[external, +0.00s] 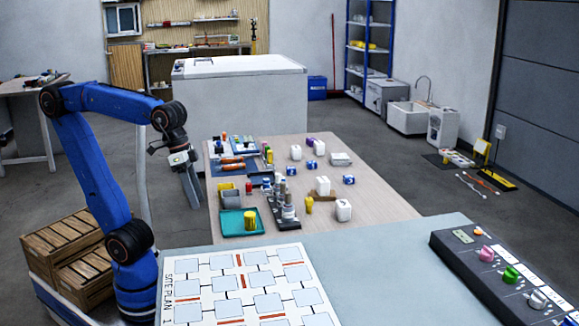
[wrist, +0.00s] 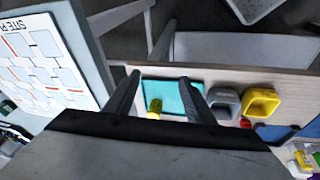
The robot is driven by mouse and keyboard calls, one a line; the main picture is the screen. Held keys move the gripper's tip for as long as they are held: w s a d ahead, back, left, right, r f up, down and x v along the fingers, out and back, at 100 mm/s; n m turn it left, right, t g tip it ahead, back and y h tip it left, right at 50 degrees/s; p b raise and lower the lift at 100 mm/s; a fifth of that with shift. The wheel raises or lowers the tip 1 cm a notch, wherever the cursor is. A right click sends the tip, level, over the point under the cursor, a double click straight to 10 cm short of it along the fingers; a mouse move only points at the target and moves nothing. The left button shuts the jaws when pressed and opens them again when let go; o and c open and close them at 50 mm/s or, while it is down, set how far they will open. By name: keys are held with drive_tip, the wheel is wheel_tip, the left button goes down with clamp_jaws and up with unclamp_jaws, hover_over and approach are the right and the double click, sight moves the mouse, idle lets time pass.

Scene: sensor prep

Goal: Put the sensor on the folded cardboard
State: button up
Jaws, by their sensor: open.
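My gripper (external: 191,187) hangs beside the left edge of the table in the external view, fingers pointing down. In the wrist view its two fingers (wrist: 159,98) are spread apart with nothing held between them. I cannot tell which object is the sensor; several small white and blue-and-white items, such as a white one (external: 343,210), stand on the table. A small flat brown piece (external: 331,197) lies near the table's middle by a white item. It may be the folded cardboard, but it is too small to tell.
A teal tray (external: 233,231) with a yellow cylinder (external: 250,221) lies at the table's near left; the tray (wrist: 180,88) shows between my fingers. Grey (external: 230,200) and yellow (external: 227,186) containers stand behind it. Dark racks with bottles crowd the middle.

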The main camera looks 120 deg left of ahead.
drive_tip(key=s+d+f+m+t, duration=0.1)
drive_tip(key=s+d+f+m, duration=0.4)
drive_tip(key=s+f, duration=0.4)
drive_tip(key=shift+s+d+f+m, duration=0.25)
drive_tip(key=shift+s+f+m, duration=0.15)
drive_tip(key=shift+s+m, duration=0.5)
